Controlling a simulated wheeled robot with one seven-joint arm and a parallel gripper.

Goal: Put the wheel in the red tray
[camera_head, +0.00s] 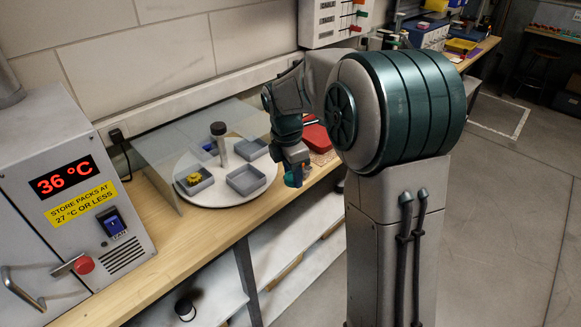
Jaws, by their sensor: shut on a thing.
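My gripper (296,180) points down at the right edge of the round white turntable (210,202), in front of the red tray. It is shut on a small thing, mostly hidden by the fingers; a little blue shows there. I cannot tell from this view whether it is the wheel. No wheel can be clearly made out elsewhere. The red tray (316,138) lies on the bench behind and right of the gripper, partly hidden by my arm.
The turntable carries an empty grey tray (246,181), one with a yellow part (193,179), one with a blue part (209,148), another grey tray (251,149) and an upright grey cylinder (219,140).

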